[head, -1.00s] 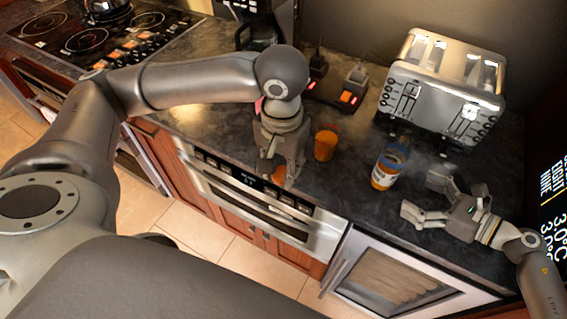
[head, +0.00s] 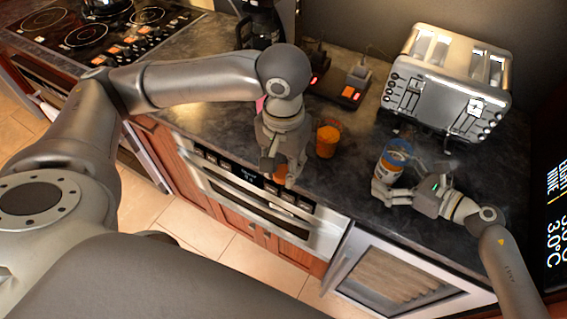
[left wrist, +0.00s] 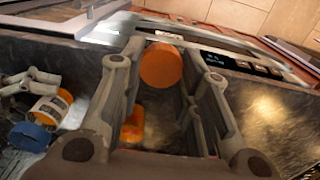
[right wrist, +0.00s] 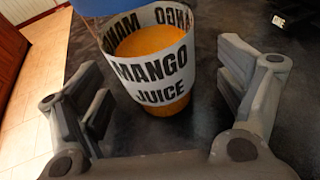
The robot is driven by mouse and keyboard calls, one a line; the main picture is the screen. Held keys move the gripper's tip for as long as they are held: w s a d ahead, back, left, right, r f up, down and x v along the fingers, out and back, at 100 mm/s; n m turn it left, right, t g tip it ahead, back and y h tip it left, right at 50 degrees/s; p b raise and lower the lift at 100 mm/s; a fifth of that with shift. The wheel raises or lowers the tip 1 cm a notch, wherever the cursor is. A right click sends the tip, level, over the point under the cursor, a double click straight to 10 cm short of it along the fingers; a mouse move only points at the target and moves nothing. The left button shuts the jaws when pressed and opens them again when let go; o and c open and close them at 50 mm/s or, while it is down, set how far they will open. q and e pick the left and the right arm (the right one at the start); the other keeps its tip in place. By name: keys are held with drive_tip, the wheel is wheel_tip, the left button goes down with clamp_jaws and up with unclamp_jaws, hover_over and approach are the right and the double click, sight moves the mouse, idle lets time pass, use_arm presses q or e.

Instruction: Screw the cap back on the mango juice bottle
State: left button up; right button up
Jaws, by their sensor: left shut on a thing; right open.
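The mango juice bottle (head: 386,166) stands upright on the counter, with a white label, orange contents and a blue top. In the right wrist view the bottle (right wrist: 152,72) sits between the fingers of my right gripper (right wrist: 160,85), which is open around it with a gap on each side. My right gripper (head: 396,172) also shows at the bottle in the head view. My left gripper (head: 275,174) is shut on a round orange cap (left wrist: 161,66) near the counter's front edge, left of the bottle. The blue-topped bottle (left wrist: 48,107) shows at the left wrist view's left side.
An orange cup (head: 327,140) stands on the counter between my left gripper and the bottle. A silver toaster (head: 450,85) is behind the bottle. A dark device with red lights (head: 340,85) is at the back. The oven drawer (head: 270,200) is below the counter edge.

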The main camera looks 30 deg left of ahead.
drive_tip(key=shift+c, duration=0.5)
drive_tip(key=c, duration=1)
use_arm(q)
drive_tip(key=w+d+r+n, duration=0.2)
drive_tip(key=w+d+r, duration=0.2)
drive_tip(key=w+d, duration=0.6)
use_arm(e)
drive_tip(key=shift+c, duration=0.2)
use_arm(q)
wheel_tip(320, 180, up, 8)
drive_tip(key=n, duration=0.2)
hover_over(411, 126)
drive_tip(key=shift+f, duration=0.1)
